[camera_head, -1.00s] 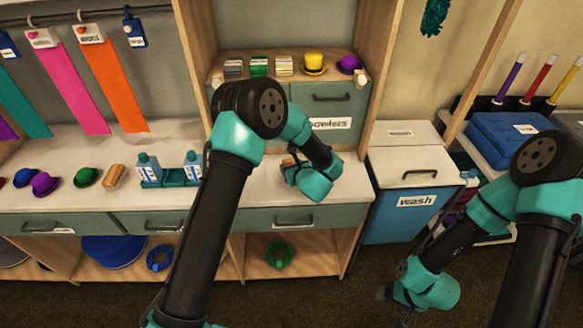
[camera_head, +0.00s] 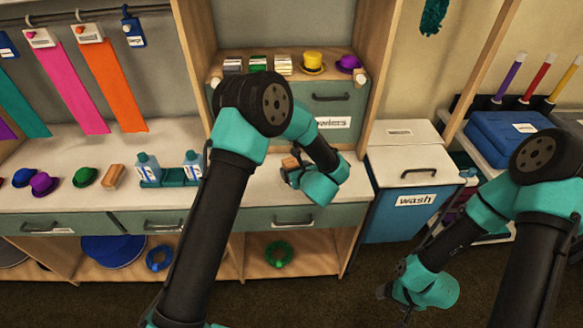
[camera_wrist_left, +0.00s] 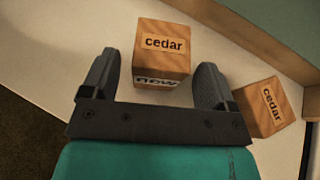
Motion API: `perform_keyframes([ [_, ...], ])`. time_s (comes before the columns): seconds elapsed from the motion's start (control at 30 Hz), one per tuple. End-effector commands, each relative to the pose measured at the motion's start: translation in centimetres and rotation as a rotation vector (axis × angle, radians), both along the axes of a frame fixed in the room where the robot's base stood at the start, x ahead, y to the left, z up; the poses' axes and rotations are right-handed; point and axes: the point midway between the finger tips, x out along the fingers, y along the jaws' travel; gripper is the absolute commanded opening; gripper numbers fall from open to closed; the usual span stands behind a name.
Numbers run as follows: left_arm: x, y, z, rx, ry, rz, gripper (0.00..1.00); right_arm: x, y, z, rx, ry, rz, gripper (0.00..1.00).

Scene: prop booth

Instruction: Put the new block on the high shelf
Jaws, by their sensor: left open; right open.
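A wooden block (camera_wrist_left: 162,50) marked "cedar" on top and "new" on its near side sits on the pale counter. A second cedar block (camera_wrist_left: 268,108) lies to its right, turned at an angle, with no "new" mark visible. My left gripper (camera_wrist_left: 158,66) is open, one finger on each side of the new block's near part; contact is not clear. In the head view my left gripper (camera_head: 290,177) is low over the counter, and a wooden block (camera_head: 290,163) shows just beyond it. My right gripper (camera_head: 388,292) is open and empty, low at right. A raised shelf (camera_head: 270,77) stands behind.
The raised shelf holds several small striped stacks, a yellow hat (camera_head: 313,62) and a purple hat (camera_head: 348,63). A drawer (camera_head: 335,98) is below it. A wash bin (camera_head: 410,195) stands right of the counter. Hats, a brush and bottles (camera_head: 150,168) stand at left.

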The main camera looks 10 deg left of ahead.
Motion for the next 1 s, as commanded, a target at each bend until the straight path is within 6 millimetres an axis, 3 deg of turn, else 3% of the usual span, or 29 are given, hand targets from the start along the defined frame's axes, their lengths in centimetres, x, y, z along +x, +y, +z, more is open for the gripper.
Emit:
perform_keyframes([
  [0.43, -5.5, -4.5, 3.0, -0.001, 0.0, -0.002, 0.8, 0.0, 0.0, 0.0, 0.0, 0.0, 0.0, 0.81],
  [1.0, -6.1, -4.9, 3.3, 0.0, 0.0, 0.001, 0.8, 0.0, 0.0, 0.0, 0.0, 0.0, 0.0, 0.81],
])
